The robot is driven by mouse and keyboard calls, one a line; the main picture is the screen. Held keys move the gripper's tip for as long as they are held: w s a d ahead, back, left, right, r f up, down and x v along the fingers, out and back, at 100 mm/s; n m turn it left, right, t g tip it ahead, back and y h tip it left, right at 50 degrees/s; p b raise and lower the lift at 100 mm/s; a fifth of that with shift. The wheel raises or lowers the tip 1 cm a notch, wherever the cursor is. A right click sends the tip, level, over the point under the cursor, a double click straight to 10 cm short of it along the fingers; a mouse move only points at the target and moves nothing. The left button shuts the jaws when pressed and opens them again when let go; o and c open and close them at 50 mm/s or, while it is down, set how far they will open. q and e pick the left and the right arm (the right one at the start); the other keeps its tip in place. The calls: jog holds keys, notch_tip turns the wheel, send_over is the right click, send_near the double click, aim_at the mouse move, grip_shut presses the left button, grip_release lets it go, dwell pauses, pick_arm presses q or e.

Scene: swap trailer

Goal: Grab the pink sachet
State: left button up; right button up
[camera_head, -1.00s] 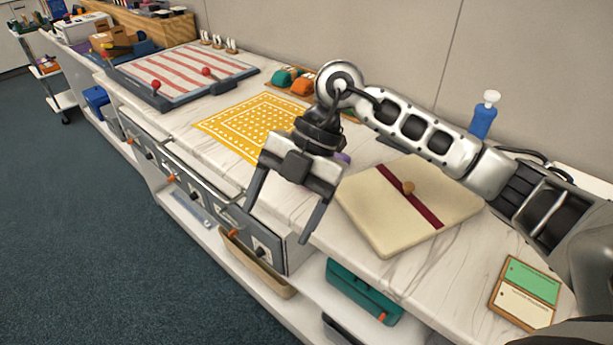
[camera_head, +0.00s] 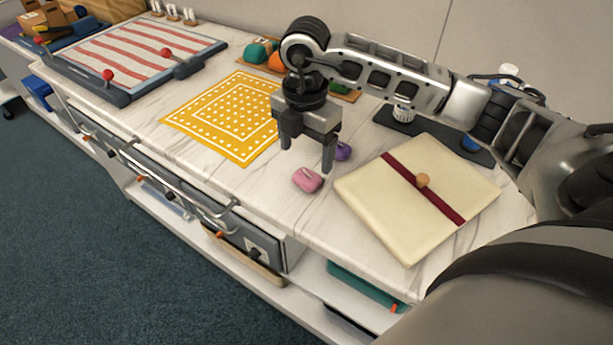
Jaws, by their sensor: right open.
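The pink sachet (camera_head: 307,180) lies on the white marble counter, between the yellow cloth and the cream board. My right gripper (camera_head: 307,160) is open and empty, its fingers pointing down above and slightly behind the sachet. The fingertips look apart from it. A purple sachet (camera_head: 343,151) lies just behind, close to the right finger and partly hidden by it. My left gripper is not in the view.
A yellow dotted cloth (camera_head: 213,125) lies left of the gripper. A cream board with a red band (camera_head: 378,190) lies to the right. Green and orange sachets (camera_head: 258,52) sit on a tray at the back. A striped panel with red knobs (camera_head: 115,60) is far left.

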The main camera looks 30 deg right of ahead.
aim_at(306, 176)
jog(key=shift+s+a+f+p, duration=0.15)
jog(key=shift+f+p, duration=0.1)
jog(key=shift+f, duration=1.35)
jog(key=shift+s+a+f+p, duration=0.1)
jog(key=shift+f+p, duration=0.15)
jog(key=shift+f, duration=1.35)
jog(key=c, duration=1.1)
